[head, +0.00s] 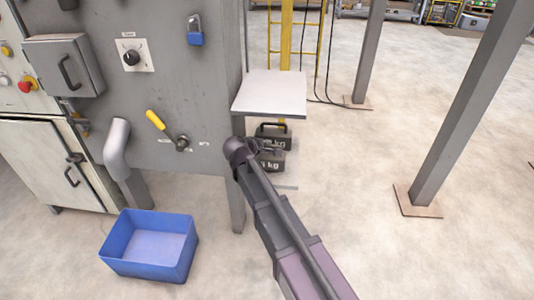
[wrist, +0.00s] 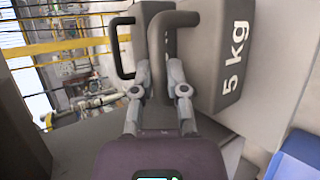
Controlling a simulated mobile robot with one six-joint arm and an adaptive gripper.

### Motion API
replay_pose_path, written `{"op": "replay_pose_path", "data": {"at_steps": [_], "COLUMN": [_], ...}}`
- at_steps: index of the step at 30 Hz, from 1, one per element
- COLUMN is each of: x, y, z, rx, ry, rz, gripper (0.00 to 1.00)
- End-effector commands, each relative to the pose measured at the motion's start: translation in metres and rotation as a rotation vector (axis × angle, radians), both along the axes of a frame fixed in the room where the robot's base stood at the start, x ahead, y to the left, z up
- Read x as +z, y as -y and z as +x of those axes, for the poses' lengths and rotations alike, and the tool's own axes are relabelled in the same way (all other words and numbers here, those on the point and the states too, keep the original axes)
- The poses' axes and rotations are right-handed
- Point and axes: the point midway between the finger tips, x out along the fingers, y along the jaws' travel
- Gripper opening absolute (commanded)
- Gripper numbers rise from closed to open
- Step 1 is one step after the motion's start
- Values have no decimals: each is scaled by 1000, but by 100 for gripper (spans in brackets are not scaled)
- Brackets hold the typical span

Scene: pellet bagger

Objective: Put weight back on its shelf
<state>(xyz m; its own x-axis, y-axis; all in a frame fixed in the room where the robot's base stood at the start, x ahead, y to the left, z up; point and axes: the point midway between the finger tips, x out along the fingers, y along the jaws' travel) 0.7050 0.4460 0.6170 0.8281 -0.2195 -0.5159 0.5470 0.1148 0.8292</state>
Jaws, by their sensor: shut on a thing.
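My gripper (wrist: 158,68) is shut on the handle of a dark grey weight marked 5 kg (wrist: 212,75) in the wrist view. In the head view this weight (head: 270,160) is partly hidden by my arm, and my gripper's fingers are hidden there. A second dark weight (head: 273,136) with a handle stands just behind it; it also shows in the wrist view (wrist: 147,14).
A light upper shelf (head: 270,94) juts out above the weights from the grey machine (head: 185,95). A yellow-handled lever (head: 156,121) is on the machine's panel. A blue bin (head: 148,248) stands on the floor. A grey post (head: 455,100) rises at right, with open floor between.

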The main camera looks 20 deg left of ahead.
Motion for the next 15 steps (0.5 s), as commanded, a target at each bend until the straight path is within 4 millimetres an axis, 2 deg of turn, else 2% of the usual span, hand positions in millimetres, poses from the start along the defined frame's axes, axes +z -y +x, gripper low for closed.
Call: {"op": "replay_pose_path", "data": {"at_steps": [1,6,15], "x": [-8,-17,-17], "y": [0,-1,-1], "z": [0,0,0], "rx": [1,2,2], "ry": [2,1,1], "rz": [-1,-1,-1], "gripper": [0,0,0]}}
